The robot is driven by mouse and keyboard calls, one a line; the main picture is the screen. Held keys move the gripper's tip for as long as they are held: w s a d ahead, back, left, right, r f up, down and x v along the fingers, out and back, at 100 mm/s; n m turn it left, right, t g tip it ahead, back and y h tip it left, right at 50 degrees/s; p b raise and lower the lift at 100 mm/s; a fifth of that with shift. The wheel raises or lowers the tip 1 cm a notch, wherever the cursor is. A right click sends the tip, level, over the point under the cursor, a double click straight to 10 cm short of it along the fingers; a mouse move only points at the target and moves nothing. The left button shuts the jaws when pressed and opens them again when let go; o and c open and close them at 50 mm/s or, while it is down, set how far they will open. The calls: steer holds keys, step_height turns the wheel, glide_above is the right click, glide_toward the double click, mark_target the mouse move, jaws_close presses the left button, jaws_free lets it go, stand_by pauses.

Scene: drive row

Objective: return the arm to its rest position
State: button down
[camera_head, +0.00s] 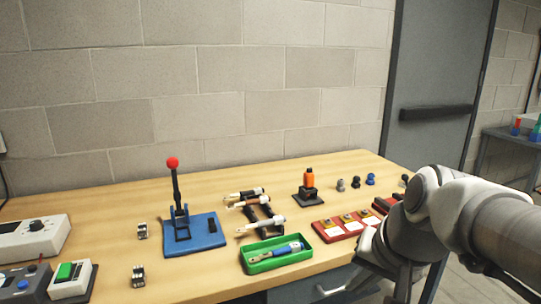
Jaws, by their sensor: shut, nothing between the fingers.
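My white and grey arm (440,205) reaches in from the right edge and bends downward at the right front corner of the workbench. My gripper (402,288) shows only in small part below the bend, pointing down off the bench's front edge. It is shut, and nothing shows held in it. The arm hides part of the bench's right front corner.
The wooden bench (110,240) carries a red-knobbed lever on a blue plate (208,232), a green tray (252,266) with a tool, red blocks (329,231), an orange-topped item (309,180) and control boxes (32,238). A grey door (435,70) stands behind.

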steer(key=s+n+h, duration=0.2)
steer(key=s+n, duration=0.3)
steer(key=s, duration=0.2)
step_height(320, 180, up, 14)
steer(key=p, duration=1.5)
steer(key=shift+w+d+r, duration=0.15)
steer(key=shift+w+r, duration=0.05)
steer(key=shift+w, duration=0.05)
